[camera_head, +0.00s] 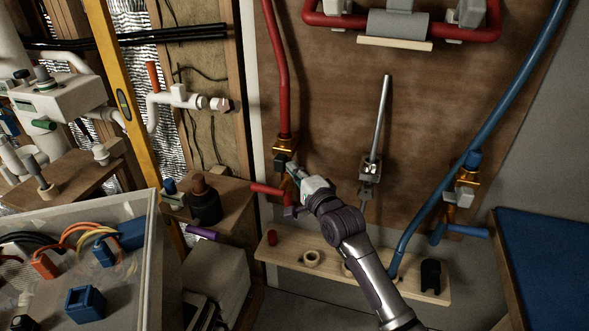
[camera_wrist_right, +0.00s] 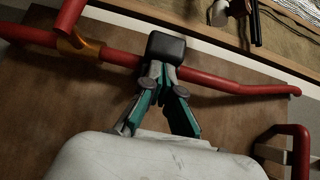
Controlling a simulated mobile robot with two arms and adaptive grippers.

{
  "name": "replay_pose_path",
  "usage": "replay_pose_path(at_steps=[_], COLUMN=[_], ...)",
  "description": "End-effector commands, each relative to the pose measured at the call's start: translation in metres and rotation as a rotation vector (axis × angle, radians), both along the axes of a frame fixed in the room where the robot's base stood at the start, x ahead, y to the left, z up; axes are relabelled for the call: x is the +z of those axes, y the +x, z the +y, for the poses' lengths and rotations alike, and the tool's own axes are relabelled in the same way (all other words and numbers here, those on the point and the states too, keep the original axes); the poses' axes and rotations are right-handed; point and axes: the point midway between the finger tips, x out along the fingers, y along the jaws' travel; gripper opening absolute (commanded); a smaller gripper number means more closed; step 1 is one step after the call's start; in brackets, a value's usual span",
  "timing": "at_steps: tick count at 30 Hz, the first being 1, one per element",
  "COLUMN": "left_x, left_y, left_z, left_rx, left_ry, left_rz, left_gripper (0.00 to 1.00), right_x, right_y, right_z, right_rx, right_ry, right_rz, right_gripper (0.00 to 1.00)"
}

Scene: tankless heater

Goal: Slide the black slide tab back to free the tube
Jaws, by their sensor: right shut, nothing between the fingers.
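My right gripper (camera_head: 289,167) reaches up from the bottom of the head view to the red pipe's brass fitting (camera_head: 280,160). It also shows in the wrist view (camera_wrist_right: 166,50), its teal-sided fingers drawn together with a dark block at the tips, over the red tube (camera_wrist_right: 235,88). It holds nothing. The red tube (camera_head: 279,75) runs down the brown board into the fitting, where a small dark part (camera_head: 285,143) sits at the top. I cannot tell for sure whether that part is the black slide tab. The gripper hides some of the fitting. My left gripper is not in view.
A clear bin (camera_head: 120,290) stands lower left.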

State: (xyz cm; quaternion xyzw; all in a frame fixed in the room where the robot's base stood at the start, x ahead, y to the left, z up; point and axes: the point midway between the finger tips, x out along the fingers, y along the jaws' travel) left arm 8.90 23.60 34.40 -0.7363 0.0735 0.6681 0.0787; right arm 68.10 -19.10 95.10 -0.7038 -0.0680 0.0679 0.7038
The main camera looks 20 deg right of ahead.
Motion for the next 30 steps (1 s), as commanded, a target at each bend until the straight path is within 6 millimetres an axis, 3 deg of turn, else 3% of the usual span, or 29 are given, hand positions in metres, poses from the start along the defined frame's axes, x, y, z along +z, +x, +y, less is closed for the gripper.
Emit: replay_pose_path(at_steps=[8, 18, 30], left_x=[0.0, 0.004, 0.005], left_y=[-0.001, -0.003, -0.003], left_z=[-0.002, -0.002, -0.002], left_rx=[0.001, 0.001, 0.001], left_ry=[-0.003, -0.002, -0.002], left_rz=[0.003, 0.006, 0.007], left_gripper=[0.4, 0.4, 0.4], right_x=[0.0, 0.001, 0.002], right_y=[0.001, 0.022, 0.021], right_z=[0.001, 0.032, 0.034], right_rx=[0.0, -0.001, 0.003], right_ry=[0.001, 0.001, 0.002], right_rz=[0.0, 0.0, -0.002], right_gripper=[0.0, 0.0, 0.0])
